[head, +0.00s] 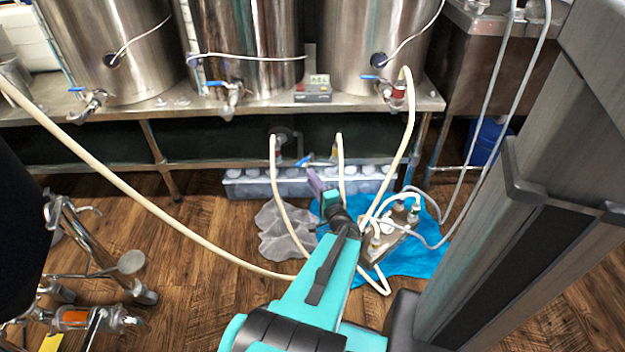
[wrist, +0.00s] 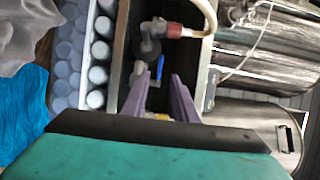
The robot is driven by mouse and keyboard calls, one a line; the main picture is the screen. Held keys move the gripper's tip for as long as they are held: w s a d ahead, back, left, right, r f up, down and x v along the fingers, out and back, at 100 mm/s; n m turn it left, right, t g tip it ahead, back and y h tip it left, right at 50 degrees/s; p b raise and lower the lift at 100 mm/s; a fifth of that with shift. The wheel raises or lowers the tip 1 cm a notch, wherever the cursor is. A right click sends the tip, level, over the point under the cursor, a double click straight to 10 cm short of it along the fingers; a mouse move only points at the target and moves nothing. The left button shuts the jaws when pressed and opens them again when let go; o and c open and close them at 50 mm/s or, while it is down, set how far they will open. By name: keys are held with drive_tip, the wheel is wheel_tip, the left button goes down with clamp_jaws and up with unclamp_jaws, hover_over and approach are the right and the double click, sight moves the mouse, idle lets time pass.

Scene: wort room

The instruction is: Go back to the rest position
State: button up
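My gripper (wrist: 160,82) has two purple fingers, apart with a gap between them and nothing visibly held. A valve with a blue lever (wrist: 160,68) lies just beyond the fingertips in the wrist view. I cannot tell whether a fingertip touches it. A metal fitting with a red collar (wrist: 174,30) and a cream hose (wrist: 208,12) sit behind it. The blue lever also shows under the bench in the head view (head: 303,161).
Three steel kettles (head: 245,45) with blue-handled valves stand on the bench (head: 200,112). A bin of white-capped bottles (head: 250,187) sits below. Cream hoses (head: 160,205) cross the wooden floor. A pump with fittings stands on a blue cloth (head: 415,262). Metal pipework (head: 75,240) is at left.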

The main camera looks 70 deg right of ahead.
drive_tip(key=shift+w, duration=0.1)
drive_tip(key=w+a+f+n+t+y+p, duration=0.15)
drive_tip(key=w+a+n+y+p, duration=0.7)
drive_tip(key=w+a, duration=0.9)
drive_tip(key=w+a+f+n+g+y+p, duration=0.15)
drive_tip(key=w+a+y, duration=0.25)
drive_tip(key=a, duration=0.5)
drive_tip(key=w+a+n+g+y+p, duration=0.25)
drive_tip(key=w+a+y, duration=0.2)
drive_tip(key=a, duration=0.55)
drive_tip(key=s+a+f+n+g+y+p, duration=0.1)
drive_tip(key=s+a+n+g+y+p, duration=0.2)
drive_tip(key=a, duration=0.6)
drive_tip(key=s+a+n+g+p, duration=0.25)
drive_tip(key=a+g+p, duration=0.2)
drive_tip(key=a, duration=0.45)
drive_tip(key=s+a+r+n+g+h+p, duration=0.2)
drive_tip(key=s+a+n+g+h+p, duration=0.1)
drive_tip(key=s, duration=0.4)
drive_tip(key=s+a+r+n+g+h+p, duration=0.3)
drive_tip(key=s+n+g+h+p, duration=0.1)
drive_tip(key=s+n+g+p, duration=0.1)
drive_tip(key=shift+s+a+n+p, duration=0.45)
drive_tip(key=shift+s+p, duration=0.6)
drive_tip(key=shift+p, duration=0.6)
